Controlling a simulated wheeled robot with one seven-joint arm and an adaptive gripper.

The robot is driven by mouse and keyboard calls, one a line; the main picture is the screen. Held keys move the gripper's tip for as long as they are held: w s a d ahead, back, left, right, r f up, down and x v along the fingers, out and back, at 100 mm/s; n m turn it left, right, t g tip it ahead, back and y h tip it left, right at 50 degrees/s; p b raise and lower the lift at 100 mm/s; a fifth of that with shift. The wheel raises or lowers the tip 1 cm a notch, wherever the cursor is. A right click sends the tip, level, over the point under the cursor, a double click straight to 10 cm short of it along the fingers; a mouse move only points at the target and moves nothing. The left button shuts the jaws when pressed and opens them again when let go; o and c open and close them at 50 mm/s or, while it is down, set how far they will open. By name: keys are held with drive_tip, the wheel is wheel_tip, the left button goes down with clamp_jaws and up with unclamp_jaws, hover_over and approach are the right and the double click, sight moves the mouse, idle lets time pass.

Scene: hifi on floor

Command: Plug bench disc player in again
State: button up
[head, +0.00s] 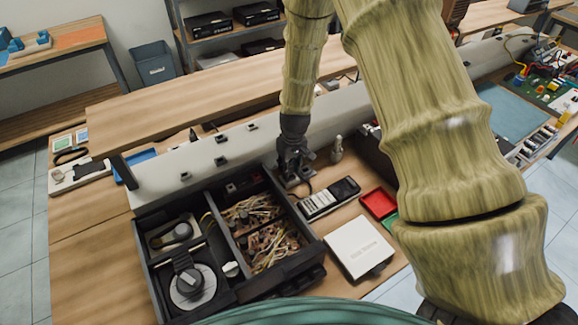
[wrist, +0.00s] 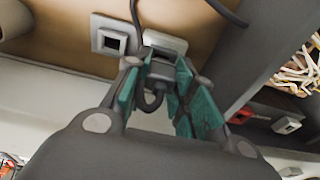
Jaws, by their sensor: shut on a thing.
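The disc player (head: 153,285) is an open black case on the bench, with a disc (head: 192,287) at its front left and wire bundles in its right compartments. My gripper (head: 292,175) is by the case's far right corner, beside the long pale rail. In the wrist view its teal fingers (wrist: 170,88) are shut on a dark plug (wrist: 160,69) with a black cable looping below it. The plug is right in front of a pale socket plate (wrist: 166,42). I cannot tell whether it is seated in it. A second socket plate (wrist: 110,36) sits to the left.
The pale rail (head: 160,180) carries several small sockets. Right of the case lie a black handset (head: 330,197), a white box (head: 358,247) and a red tray (head: 378,203). A small pale figure-like object (head: 337,150) stands close to my gripper. Bench wood at the left is clear.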

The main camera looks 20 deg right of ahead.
drive_tip(key=shift+f, duration=0.7)
idle(2.5)
drive_tip(key=o, duration=1)
drive_tip(key=shift+o, duration=0.2)
wheel_tip(320, 180, up, 17)
drive_tip(key=s+p, duration=0.1)
drive_tip(key=p, duration=0.2)
drive_tip(key=shift+s+p, duration=0.2)
drive_tip(key=shift+p, duration=0.1)
idle(0.5)
drive_tip(key=shift+d+f, duration=0.1)
